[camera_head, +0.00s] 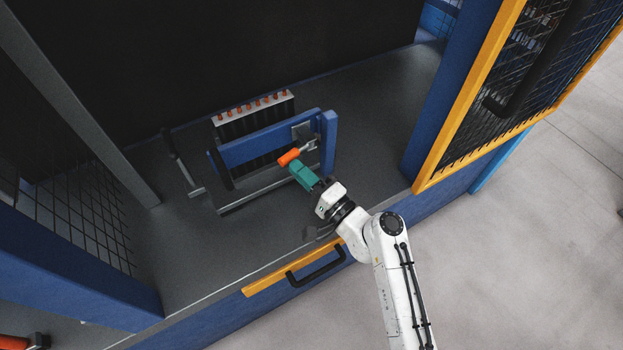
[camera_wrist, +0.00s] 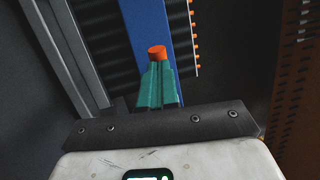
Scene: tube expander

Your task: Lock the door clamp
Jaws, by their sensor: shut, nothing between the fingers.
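The door clamp has an orange handle (camera_head: 289,157) and grey metal parts (camera_head: 309,146) at the right end of a blue door bar (camera_head: 255,140). My gripper (camera_head: 294,167) has teal fingers. They are shut, with their tips right at the orange handle. In the wrist view the orange handle (camera_wrist: 157,52) shows just past the tips of my gripper (camera_wrist: 158,68), and the blue bar (camera_wrist: 152,25) runs behind it. I cannot tell whether the tips touch the handle. The clamp's metal parts are hidden in the wrist view.
A finned block with orange-tipped tubes (camera_head: 252,106) stands behind the bar. A blue post (camera_head: 328,143) rises right of the clamp. A yellow-framed mesh door (camera_head: 470,95) stands open at the right. The grey deck (camera_head: 265,232) in front is mostly clear.

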